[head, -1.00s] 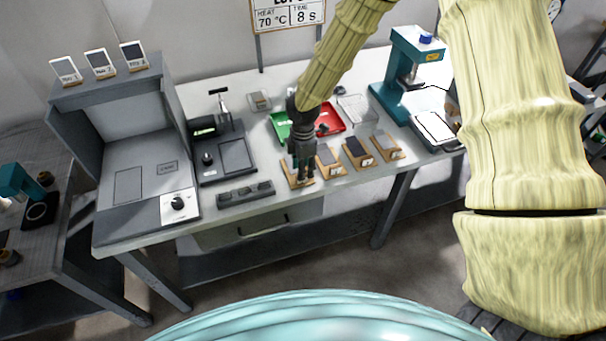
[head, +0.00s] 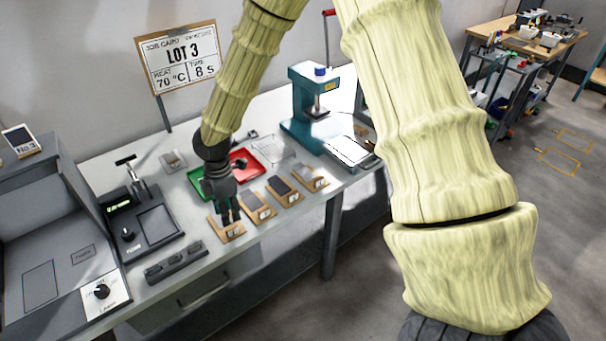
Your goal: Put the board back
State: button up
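Several small wooden holders stand in a row on the bench. The three to the right, the second (head: 257,208), third (head: 285,191) and fourth (head: 312,178), each bear a grey or dark flat board. My gripper (head: 230,214) points down at the leftmost holder (head: 232,234), its fingertips at or just over it. The fingers cover much of that holder, so I cannot tell whether a board lies there or between the fingers. The finger gap is too small to judge.
A green tray (head: 195,181) and a red tray (head: 256,168) lie behind the holders. A teal press (head: 300,122) stands to the right. A black device (head: 144,222) and a dark slotted block (head: 176,262) are to the left. A "LOT 3" sign (head: 178,62) stands behind.

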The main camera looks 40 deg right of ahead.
jog(key=s+a+f+m+y, duration=0.25)
jog(key=s+f+m, duration=0.65)
jog(key=s+f, duration=0.8)
jog(key=s+d+f+m+h, duration=0.1)
jog(key=s+d+f+m, duration=0.2)
jog(key=s, duration=0.6)
jog(key=s+d+f+m+h, duration=0.2)
jog(key=s+d+f+m, duration=0.1)
jog(key=s+m, duration=0.3)
jog(key=s+f, duration=0.1)
jog(key=s, duration=0.1)
jog(key=shift+s+d+f, duration=0.3)
jog(key=shift+s, duration=0.05)
jog(key=shift+f+b, duration=0.3)
